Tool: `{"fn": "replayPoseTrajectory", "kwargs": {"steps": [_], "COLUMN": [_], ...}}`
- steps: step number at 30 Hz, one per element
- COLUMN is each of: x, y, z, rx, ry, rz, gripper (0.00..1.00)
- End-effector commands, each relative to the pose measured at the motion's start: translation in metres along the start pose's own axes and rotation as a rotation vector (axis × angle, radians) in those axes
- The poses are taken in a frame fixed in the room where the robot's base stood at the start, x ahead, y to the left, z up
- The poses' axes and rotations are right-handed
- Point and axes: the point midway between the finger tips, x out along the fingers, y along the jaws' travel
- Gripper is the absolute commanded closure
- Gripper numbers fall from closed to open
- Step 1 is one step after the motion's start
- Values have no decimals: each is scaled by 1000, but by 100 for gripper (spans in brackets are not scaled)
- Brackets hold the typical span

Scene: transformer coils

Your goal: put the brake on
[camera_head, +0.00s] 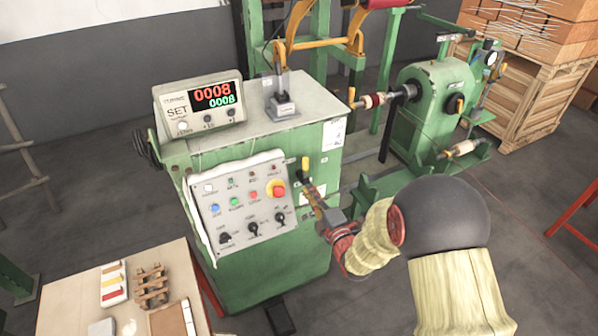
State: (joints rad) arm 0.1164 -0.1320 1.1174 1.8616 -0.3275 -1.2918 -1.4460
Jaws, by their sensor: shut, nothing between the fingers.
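A lever with a yellow handle (305,164) stands roughly upright at the right edge of the control panel on the green winding machine (262,262). It may be the brake; no label on it can be read. My gripper (311,190) is shut and empty, just below and right of the yellow handle. Its fingers point up and left towards the lever's lower part. I cannot tell whether they touch it. The sloping control panel (240,207) carries coloured buttons, dark knobs and a red emergency button (275,190).
A counter box (199,106) showing 0008 stands on the machine's top. To the right are a spindle with a spool (374,100) and a green headstock (430,95). A table (70,290) with small items is front left. A pedal (279,316) lies on the floor.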

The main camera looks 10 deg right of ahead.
Motion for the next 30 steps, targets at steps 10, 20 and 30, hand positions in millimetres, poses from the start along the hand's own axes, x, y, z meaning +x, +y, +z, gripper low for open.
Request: {"fn": "replayPoseTrajectory", "kwargs": {"steps": [10, 20, 30], "x": [0, 23, 80], "y": [0, -1, 0], "z": [0, 0, 0], "rx": [-33, -32, -32], "ry": [0, 1, 1], "rz": [1, 0, 0], "gripper": [100, 100, 100]}}
